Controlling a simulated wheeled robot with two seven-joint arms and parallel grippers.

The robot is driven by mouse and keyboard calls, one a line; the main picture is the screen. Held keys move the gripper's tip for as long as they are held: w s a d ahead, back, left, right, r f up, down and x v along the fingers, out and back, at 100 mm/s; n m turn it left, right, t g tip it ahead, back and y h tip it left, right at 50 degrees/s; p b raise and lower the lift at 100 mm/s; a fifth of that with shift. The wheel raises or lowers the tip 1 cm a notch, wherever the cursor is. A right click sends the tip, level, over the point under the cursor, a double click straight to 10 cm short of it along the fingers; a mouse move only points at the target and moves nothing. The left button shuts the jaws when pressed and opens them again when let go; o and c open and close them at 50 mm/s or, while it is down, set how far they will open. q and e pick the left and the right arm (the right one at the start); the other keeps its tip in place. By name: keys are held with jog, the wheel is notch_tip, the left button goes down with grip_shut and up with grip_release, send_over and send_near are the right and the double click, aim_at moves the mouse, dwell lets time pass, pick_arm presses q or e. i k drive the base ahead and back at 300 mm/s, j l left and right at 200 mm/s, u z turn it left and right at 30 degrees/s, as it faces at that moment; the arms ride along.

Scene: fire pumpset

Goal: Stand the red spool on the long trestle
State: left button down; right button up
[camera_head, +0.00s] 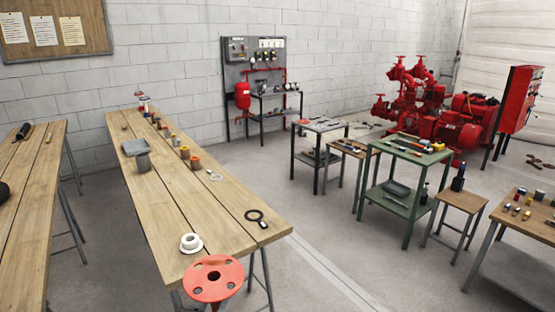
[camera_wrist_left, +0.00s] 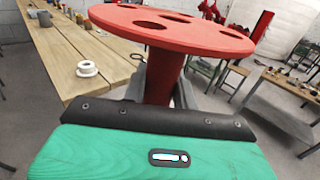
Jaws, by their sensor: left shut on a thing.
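The red spool (camera_head: 220,291) is at the near end of the long trestle (camera_head: 195,215) in the head view, its round holed flange facing up. In the left wrist view its flange (camera_wrist_left: 213,32) is on top and its red barrel (camera_wrist_left: 164,78) runs down below, roughly upright. My left gripper (camera_wrist_left: 163,88) is shut on the barrel beneath the flange; its grey fingers show on both sides. The wrist housing hides the spool's lower end. The spool appears held just off the trestle's near edge. My right gripper is not in view.
On the trestle's near end are a white flanged ring (camera_head: 190,244) and a black ring with a handle (camera_head: 256,217). A grey cup (camera_head: 142,162) and several small fittings stand farther back. Bare planks lie between them. Another wooden table (camera_head: 30,215) stands at left.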

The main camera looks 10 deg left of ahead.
aim_at(225, 205)
jog(key=i+j, duration=0.15)
jog(key=i, duration=0.4)
jog(key=i+j, duration=0.1)
jog(key=i, duration=0.45)
jog(key=i+j+z, duration=0.15)
jog(key=i+j, duration=0.25)
jog(key=i, duration=0.2)
